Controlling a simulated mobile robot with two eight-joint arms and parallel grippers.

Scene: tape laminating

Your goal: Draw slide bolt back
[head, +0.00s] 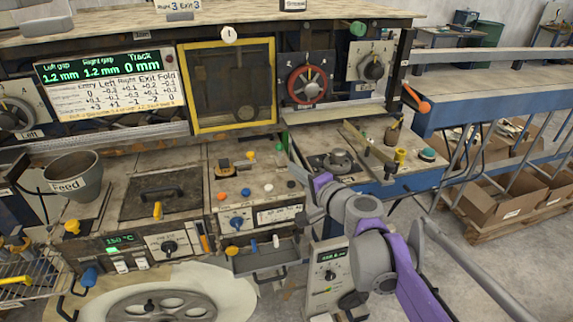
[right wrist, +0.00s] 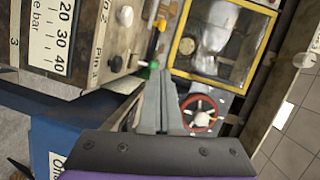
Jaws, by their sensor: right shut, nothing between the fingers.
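A small brass-coloured fitting (head: 226,167) with a yellow knob (head: 250,156) beside it lies on the worn deck below the yellow-framed window. It looks like the slide bolt, but it is too small to be sure or to tell its position. In the right wrist view, a yellow piece (right wrist: 155,42) shows just beyond the fingertips. My right gripper (head: 296,152) is at the right edge of this deck, near a green knob (head: 279,148). In the right wrist view, its grey fingers (right wrist: 164,76) are together and empty, apart from the yellow piece. My left gripper is not in view.
The yellow-framed window (head: 186,92) and red handwheel (head: 306,84) stand behind. Coloured knobs, including a white one (head: 268,187) and a black one (head: 291,184), crowd the deck. A raised side table (head: 398,180) with fittings lies to the right of my gripper.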

